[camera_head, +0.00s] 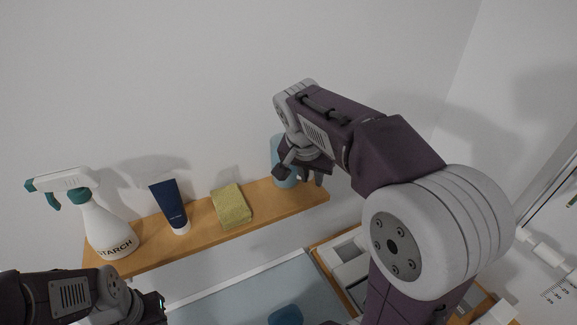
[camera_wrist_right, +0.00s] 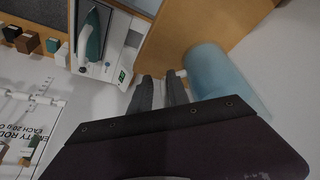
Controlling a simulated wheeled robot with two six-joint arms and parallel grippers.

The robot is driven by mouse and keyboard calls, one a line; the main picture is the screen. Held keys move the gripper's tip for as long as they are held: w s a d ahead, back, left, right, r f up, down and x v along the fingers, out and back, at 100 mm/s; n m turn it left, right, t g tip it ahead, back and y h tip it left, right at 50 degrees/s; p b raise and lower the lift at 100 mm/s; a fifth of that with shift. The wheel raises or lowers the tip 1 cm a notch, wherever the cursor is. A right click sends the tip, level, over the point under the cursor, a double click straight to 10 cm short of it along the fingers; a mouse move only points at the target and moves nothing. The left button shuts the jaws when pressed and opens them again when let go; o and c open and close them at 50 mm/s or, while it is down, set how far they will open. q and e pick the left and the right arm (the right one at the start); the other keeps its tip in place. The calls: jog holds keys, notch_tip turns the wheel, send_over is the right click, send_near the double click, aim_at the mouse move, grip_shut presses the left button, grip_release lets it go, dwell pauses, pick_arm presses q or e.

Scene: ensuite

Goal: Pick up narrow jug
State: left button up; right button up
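The narrow jug looks like a light blue cylinder (camera_head: 278,150) at the right part of the wooden wall shelf, partly hidden behind my right gripper. It also shows in the right wrist view as a pale blue cylinder (camera_wrist_right: 222,75), with a small handle-like stub on its left side. My right gripper (camera_head: 300,177) is in front of the jug with its fingers apart. In the right wrist view its fingertips (camera_wrist_right: 160,80) lie left of the jug's body, close to the stub; contact cannot be told. My left gripper (camera_head: 155,303) is at the lower left, its fingers unclear.
The shelf (camera_head: 150,258) also holds a white starch spray bottle (camera_head: 105,228), a dark blue tube (camera_head: 170,205) and a yellow-green sponge (camera_head: 231,206). A blue object (camera_head: 285,316) lies below. The right wrist view shows an iron (camera_wrist_right: 90,40). The wall stands close behind the shelf.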

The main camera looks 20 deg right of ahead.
jog(key=shift+w, duration=0.2)
grip_shut()
jog(key=shift+s, duration=0.1)
jog(key=shift+s, duration=0.1)
jog(key=shift+r, duration=0.1)
dwell(0.8)
